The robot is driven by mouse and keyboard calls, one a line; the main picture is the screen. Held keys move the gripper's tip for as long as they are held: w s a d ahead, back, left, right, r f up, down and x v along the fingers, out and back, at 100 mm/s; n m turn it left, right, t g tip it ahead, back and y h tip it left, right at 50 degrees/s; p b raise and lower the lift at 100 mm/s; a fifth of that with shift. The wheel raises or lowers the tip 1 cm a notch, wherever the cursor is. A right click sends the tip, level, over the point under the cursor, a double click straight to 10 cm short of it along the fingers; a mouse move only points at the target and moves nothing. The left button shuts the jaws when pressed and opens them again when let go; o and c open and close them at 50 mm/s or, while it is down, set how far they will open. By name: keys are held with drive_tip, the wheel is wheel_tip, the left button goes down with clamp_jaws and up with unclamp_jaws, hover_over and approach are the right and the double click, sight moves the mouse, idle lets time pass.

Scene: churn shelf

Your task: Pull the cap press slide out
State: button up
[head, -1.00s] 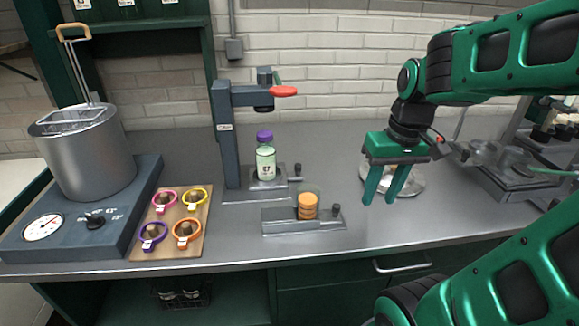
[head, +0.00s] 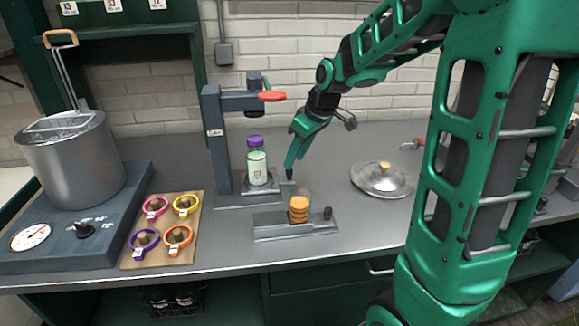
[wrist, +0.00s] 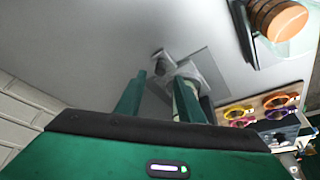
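The cap press (head: 216,140) is a grey stand with a red-handled lever. Its slide (head: 262,187) sits at the base and carries a bottle (head: 257,168) with a purple cap under the press head. The slide's dark knob (head: 289,174) is on its right side. My gripper (head: 290,165) is right at the knob, fingers pointing down. In the wrist view the knob (wrist: 161,60) lies between and just beyond the two separated fingertips (wrist: 158,75). The gripper is open; contact with the knob cannot be told.
A second fixture (head: 270,231) holding orange discs (head: 299,209) stands just in front. A metal lid (head: 381,179) lies to the right. A board with colored rings (head: 162,236) and a pot (head: 75,165) are at left.

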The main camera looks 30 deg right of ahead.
drive_tip(key=shift+x, duration=2.25)
clamp_jaws()
